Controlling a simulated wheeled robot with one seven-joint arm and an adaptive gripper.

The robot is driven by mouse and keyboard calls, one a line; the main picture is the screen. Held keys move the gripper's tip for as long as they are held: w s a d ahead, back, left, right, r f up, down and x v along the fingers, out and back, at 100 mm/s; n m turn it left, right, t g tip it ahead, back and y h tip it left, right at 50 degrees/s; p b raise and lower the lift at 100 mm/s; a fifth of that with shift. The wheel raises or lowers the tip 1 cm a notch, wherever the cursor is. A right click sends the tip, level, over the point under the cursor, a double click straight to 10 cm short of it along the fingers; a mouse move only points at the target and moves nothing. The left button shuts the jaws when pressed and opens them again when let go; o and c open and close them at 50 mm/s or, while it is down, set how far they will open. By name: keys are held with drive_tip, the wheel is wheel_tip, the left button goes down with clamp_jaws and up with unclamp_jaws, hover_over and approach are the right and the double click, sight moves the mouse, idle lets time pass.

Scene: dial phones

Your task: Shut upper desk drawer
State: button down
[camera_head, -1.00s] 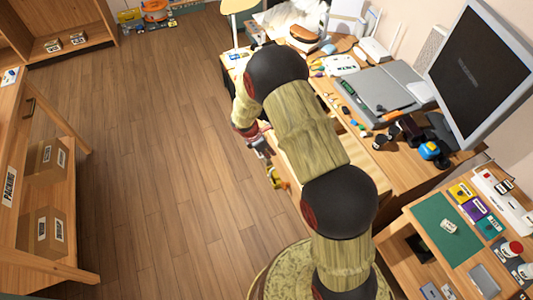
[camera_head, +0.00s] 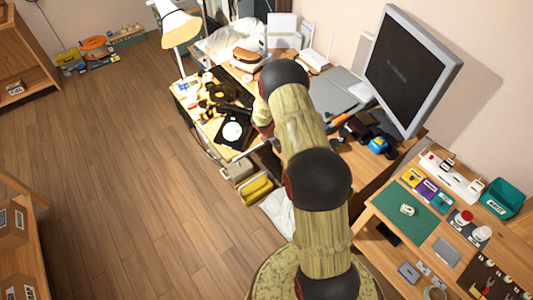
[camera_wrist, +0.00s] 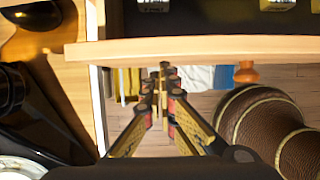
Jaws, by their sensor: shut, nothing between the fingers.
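In the wrist view, the light wood front of an open drawer (camera_wrist: 200,49) runs across the picture, with an orange knob (camera_wrist: 246,73) on its near side. Behind the front, part of the dark drawer inside shows, with small metallic items in it. My gripper (camera_wrist: 163,72) is shut and empty, its fingertips close to the drawer front, left of the knob. I cannot tell whether they touch it. In the head view, my arm hides the gripper and the drawer front. The desk (camera_head: 408,150) stands behind my arm.
A yellow item (camera_head: 256,188) is beside the desk's left side. A side table (camera_head: 375,213) is at right. Open floor (camera_head: 120,190) lies to the left.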

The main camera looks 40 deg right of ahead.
drive_tip(key=d+p, duration=0.1)
drive_tip(key=d, duration=0.5)
drive_tip(key=shift+w+d, duration=0.15)
drive_tip(key=shift+d, duration=0.2)
drive_tip(key=shift+r, duration=0.1)
drive_tip(key=a+r+p, duration=0.2)
drive_tip(key=a+r, duration=0.6)
drive_tip(key=r, duration=0.1)
drive_tip(key=shift+s, duration=0.2)
